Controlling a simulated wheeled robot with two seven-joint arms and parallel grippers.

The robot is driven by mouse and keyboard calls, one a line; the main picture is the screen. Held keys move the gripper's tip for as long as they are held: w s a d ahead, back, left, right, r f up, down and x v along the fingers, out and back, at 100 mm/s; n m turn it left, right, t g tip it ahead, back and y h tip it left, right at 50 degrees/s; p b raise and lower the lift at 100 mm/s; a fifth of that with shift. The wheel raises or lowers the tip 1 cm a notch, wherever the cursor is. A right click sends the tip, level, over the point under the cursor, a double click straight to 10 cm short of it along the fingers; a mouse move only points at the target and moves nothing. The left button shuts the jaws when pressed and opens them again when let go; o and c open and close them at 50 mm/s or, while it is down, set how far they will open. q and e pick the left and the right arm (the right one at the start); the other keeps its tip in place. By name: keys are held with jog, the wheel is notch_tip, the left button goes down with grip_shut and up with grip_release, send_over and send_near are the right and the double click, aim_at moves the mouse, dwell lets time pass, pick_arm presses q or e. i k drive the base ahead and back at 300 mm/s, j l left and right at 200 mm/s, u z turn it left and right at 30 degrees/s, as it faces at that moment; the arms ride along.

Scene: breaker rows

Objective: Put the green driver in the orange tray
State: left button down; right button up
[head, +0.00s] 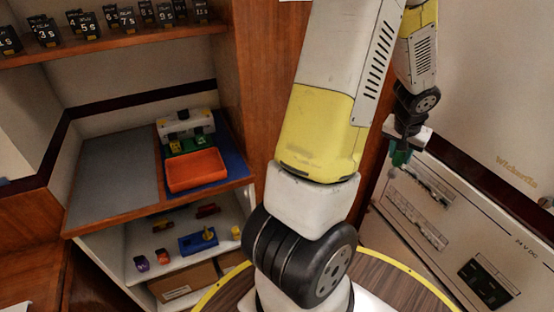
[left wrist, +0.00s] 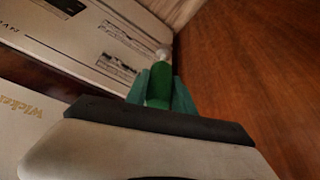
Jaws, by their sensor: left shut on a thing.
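The green driver (left wrist: 159,82) is held between the teal fingers of my left gripper (left wrist: 160,95) in the left wrist view. Its pale end points away from the gripper. In the head view my left gripper (head: 402,148) hangs at the upper right, in front of the white panel, with a bit of green showing at its fingers. The orange tray (head: 196,170) sits on a blue mat on the wooden counter at the left, well apart from the gripper. The tray looks empty. My right gripper is not in view.
A pale rack (head: 187,124) with green parts stands behind the tray. A grey mat (head: 113,180) lies bare beside it. A lower shelf holds a blue block (head: 198,242) and several small items. Black tags stand on the upper shelf (head: 120,39). A white panel (head: 450,225) stands at right.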

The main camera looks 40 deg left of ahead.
aim_at(196, 171)
jog(key=l+u, duration=0.15)
jog(key=u, duration=0.25)
jog(key=l+u, duration=0.15)
jog(key=u, duration=0.25)
jog(key=l+u, duration=0.15)
jog(key=u, duration=0.25)
jog(key=k+l+u, duration=0.1)
jog(key=u, duration=0.3)
jog(key=i+u, duration=0.15)
jog(key=u, duration=0.25)
jog(key=i+l+u, duration=0.1)
jog(key=u, duration=0.25)
jog(key=i+l+u, duration=0.15)
jog(key=u, duration=0.25)
jog(key=i, duration=0.05)
